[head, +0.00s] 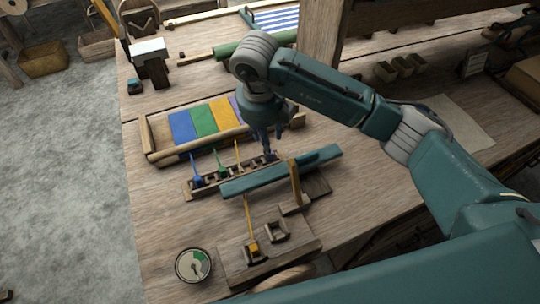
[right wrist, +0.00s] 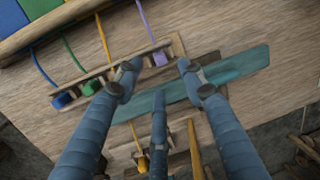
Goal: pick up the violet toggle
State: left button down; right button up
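The violet toggle (right wrist: 160,57) sits at the end of a slotted wooden rack (head: 188,190), with a violet cord (right wrist: 143,18) running up from it. My right gripper (right wrist: 158,75) is open, with two fingers on either side of the violet toggle and the third finger below it in the right wrist view. I cannot tell whether any finger touches it. In the head view my right gripper (head: 268,150) hangs over the rack's right end and hides the violet toggle. My left gripper is not in view.
Blue (head: 196,181) and green (head: 220,176) toggles stand in the same rack. A teal bar (head: 285,172) lies close in front of it. A front block (head: 232,262) holds a yellow toggle (head: 253,247). A round gauge (head: 193,265) sits at the table's left edge.

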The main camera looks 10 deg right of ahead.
jog(key=shift+w+d+f, duration=0.15)
jog(key=shift+f, duration=0.6)
jog(key=shift+f+p, duration=0.35)
jog(key=shift+p, duration=0.05)
jog(key=f, duration=0.1)
jog(key=f+p, duration=0.1)
jog(key=f, duration=0.1)
jog(key=shift+w+d+f, duration=0.2)
jog(key=shift+f, duration=0.05)
jog(key=shift+w+f, duration=0.1)
jog(key=shift+f, duration=0.35)
jog(key=c, duration=0.8)
